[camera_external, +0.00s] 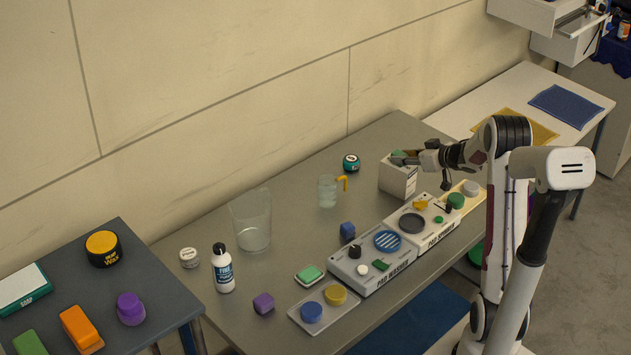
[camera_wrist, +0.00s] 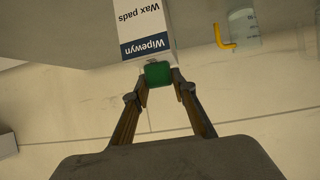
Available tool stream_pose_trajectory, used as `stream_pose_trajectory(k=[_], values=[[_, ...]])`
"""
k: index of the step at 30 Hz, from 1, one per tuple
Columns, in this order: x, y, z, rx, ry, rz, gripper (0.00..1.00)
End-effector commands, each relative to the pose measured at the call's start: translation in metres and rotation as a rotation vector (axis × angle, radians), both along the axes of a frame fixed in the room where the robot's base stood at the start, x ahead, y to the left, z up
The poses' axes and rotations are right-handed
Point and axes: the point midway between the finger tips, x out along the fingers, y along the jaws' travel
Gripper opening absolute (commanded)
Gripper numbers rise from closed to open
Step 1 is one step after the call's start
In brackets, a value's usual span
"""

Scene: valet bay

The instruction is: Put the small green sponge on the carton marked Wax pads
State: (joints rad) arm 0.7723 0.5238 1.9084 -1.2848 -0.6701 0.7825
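The carton marked Wax pads (camera_external: 396,181) is a pale box at the back right of the grey table. Its printed label also shows upside down in the wrist view (camera_wrist: 144,20). My gripper (camera_external: 402,159) is at the carton's top. In the wrist view my gripper (camera_wrist: 159,76) has its two fingertips against the sides of a small green sponge (camera_wrist: 158,73). The sponge (camera_external: 401,153) shows only partly in the external view, at the carton's top. I cannot tell whether its underside touches the carton.
A clear jug (camera_external: 327,191) with a yellow handle and a dark tin (camera_external: 351,163) stand left of the carton. The pad spinner (camera_external: 428,232) and pad washer (camera_external: 373,273) are in front. Another green sponge (camera_external: 310,274) lies on a small dish. The middle of the table is partly clear.

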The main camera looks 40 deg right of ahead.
Motion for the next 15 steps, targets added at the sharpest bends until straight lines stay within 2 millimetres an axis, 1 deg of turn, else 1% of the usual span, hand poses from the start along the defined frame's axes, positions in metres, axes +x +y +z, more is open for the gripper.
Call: stream_pose_trajectory(k=[1, 2, 15], values=[[0.0000, 0.0000, 0.0000, 0.000, 0.000, 0.000, 0.39], [0.0000, 0.0000, 0.0001, 0.000, 0.000, 0.000, 0.42], [0.0000, -0.0001, 0.0025, 0.000, -0.001, 0.000, 0.42]])
